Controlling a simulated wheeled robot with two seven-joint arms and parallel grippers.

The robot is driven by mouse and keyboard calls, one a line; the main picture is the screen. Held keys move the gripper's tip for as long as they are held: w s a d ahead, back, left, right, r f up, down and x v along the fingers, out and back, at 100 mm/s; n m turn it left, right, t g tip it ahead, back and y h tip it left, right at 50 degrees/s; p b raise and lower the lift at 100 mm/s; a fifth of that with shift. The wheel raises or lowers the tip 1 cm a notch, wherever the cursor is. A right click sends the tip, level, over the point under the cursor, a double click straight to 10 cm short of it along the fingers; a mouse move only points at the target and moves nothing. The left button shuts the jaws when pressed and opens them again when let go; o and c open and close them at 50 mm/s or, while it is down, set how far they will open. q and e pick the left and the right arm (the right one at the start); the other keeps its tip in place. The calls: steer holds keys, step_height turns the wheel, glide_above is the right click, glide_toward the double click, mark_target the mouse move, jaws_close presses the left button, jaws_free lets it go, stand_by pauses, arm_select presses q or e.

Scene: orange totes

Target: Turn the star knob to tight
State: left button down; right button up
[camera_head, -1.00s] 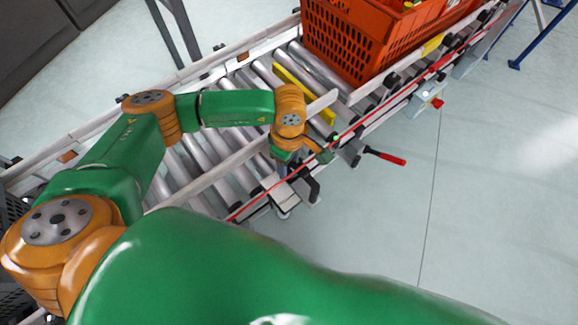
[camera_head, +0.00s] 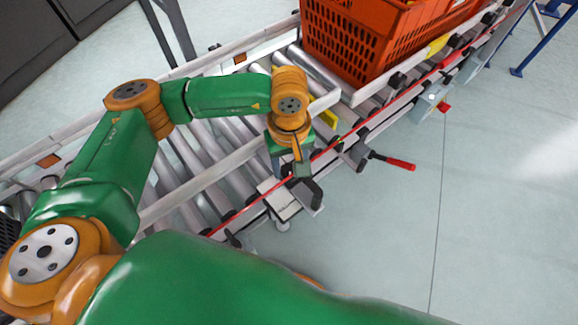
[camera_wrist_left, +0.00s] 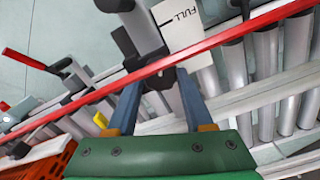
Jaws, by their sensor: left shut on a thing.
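My left gripper (camera_head: 301,170) is at the front rail of the roller conveyor, beside the red strip. In the left wrist view its two blue-grey fingers (camera_wrist_left: 160,84) close on a dark knob-like piece (camera_wrist_left: 165,78) just under the red strip. I take this to be the star knob; its lobes and any tight mark are hidden or too small to read. A white plate lettered FULL (camera_wrist_left: 183,28) lies just beyond the fingertips, and it also shows in the head view (camera_head: 284,206). My right gripper is not in view.
An orange tote (camera_head: 345,45) stands on the rollers at the upper right. A red-handled lever (camera_head: 396,163) sticks out from the rail right of my gripper. A black handle (camera_head: 315,194) is close to the fingers.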

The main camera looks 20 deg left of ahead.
mark_target(289, 170)
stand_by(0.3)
arm_select(q)
steer(key=shift+c, duration=1.4)
jaws_free()
step_height(289, 170, up, 7)
steer(key=shift+r+p, duration=0.1)
steer(key=shift+p, duration=0.3)
